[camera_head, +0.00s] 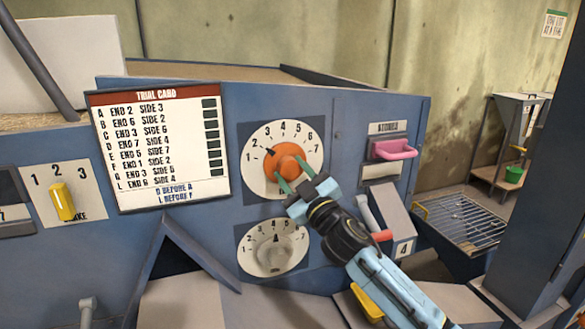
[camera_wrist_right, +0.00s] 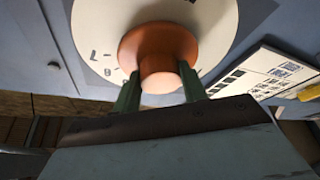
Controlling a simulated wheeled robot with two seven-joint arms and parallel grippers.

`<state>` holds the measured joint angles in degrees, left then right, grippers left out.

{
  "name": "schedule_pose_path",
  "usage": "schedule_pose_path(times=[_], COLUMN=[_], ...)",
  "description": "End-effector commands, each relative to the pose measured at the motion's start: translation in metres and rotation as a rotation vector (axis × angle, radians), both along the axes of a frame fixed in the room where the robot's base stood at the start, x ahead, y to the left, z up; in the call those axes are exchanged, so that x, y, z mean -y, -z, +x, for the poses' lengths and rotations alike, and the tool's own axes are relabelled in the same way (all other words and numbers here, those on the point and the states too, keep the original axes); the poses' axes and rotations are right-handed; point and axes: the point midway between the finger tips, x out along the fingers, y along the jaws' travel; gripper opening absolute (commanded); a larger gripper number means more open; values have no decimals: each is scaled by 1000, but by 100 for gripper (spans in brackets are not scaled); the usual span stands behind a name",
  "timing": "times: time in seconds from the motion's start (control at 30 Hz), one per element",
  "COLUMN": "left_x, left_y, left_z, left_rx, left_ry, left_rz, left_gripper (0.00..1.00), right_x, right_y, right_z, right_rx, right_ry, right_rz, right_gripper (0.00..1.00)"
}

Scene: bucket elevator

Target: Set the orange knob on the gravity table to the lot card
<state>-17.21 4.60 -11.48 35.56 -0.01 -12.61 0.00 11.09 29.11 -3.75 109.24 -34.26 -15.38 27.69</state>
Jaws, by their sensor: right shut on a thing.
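The orange knob (camera_head: 287,157) sits on a round white dial marked 1 to 7 on the blue machine front. A small dark mark at its upper left lies near the 1 and 2; the exact reading is unclear. My right gripper (camera_head: 294,172) is shut on the knob, its green fingers on either side. The knob (camera_wrist_right: 160,52) also shows between the fingers in the right wrist view. The trial card (camera_head: 160,145) hangs left of the dial and lists END and SIDE numbers by letter, with a "before" note below. My left gripper is out of view.
A second dial with a pale knob (camera_head: 274,257) is below. A yellow switch (camera_head: 62,201) is at left, a pink handle (camera_head: 392,149) at right. A wire grate (camera_head: 463,222) is further right.

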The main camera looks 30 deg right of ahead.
Motion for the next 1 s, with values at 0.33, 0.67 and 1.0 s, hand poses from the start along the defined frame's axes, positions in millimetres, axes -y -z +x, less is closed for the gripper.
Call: schedule_pose_path(times=[0.33,0.67,1.0], left_x=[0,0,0], left_y=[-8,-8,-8], left_z=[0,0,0], left_rx=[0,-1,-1], left_ry=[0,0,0], left_rz=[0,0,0], left_gripper=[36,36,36], right_x=[1,1,1], right_y=[-1,0,0], right_z=[0,0,0], right_rx=[-22,-23,-23], right_ry=[1,2,1], right_rz=[-89,-95,-93], right_gripper=[20,20,64])
